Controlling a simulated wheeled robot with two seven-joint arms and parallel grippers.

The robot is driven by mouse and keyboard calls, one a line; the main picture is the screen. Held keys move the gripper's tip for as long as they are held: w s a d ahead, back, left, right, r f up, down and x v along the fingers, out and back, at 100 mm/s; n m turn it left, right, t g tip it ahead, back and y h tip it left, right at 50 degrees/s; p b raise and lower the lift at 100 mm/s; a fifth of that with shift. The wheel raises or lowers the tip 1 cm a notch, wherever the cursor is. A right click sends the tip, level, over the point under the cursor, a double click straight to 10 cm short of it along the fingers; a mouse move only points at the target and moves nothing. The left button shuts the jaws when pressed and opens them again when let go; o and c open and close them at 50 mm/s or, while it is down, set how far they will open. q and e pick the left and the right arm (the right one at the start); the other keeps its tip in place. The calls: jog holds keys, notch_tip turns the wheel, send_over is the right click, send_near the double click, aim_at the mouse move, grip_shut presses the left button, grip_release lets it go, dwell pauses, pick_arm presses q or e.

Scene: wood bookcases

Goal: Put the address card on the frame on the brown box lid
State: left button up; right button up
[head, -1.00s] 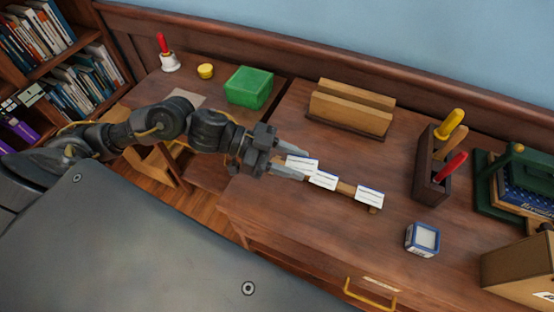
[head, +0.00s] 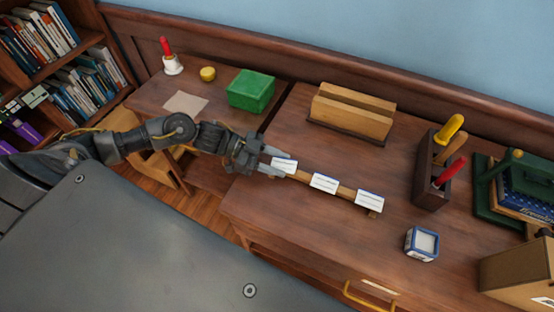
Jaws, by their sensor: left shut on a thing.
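My left gripper (head: 275,166) is shut on a white address card (head: 285,165) at the left end of a narrow wooden rack (head: 346,191). I cannot tell whether this card still touches the rack. Two more white cards with dark lines rest on the rack, one in the middle (head: 324,183) and one at the right end (head: 369,201). A brown box (head: 515,273) stands at the lower right, cut off by the picture's edge. I cannot make out the frame on its lid. My right gripper is not in view.
A small blue-and-white box (head: 422,243) stands between the rack and the brown box. A dark holder (head: 431,182) with several handled tools is behind it. A wooden sorter (head: 351,112) and green box (head: 250,90) stand further back.

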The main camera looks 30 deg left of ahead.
pick_arm(q)
jog(key=shift+f, duration=0.3)
jog(key=o, duration=0.9)
jog(key=shift+c, duration=0.2)
jog(key=shift+o, duration=0.4)
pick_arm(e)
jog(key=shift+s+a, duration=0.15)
pick_arm(q)
jog(key=shift+b, duration=0.3)
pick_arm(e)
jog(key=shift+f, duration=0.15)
